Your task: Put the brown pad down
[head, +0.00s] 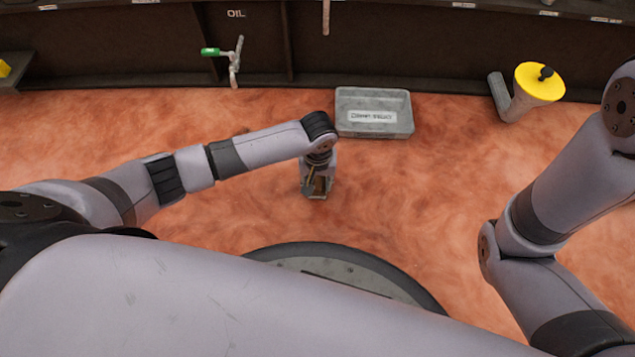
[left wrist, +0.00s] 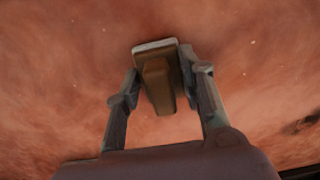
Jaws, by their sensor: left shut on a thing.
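The brown pad (left wrist: 158,82) is between the fingers of my left gripper (left wrist: 160,92) in the left wrist view. It has a pale edge at its far end and a raised brown middle part. My left gripper (head: 318,188) is shut on it, low over the orange-red surface (head: 240,215), in front of the grey tray. In the head view the pad is small and mostly hidden by the gripper. Whether the pad touches the surface I cannot tell. My right arm shows at the right, but its gripper is out of view.
A grey tray (head: 374,131) with a white label stands just behind my left gripper. A yellow-topped container (head: 535,90) stands at the back right. A tap with a green handle (head: 212,52) is on the dark back wall below an OIL label. The surface left and right of the gripper is clear.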

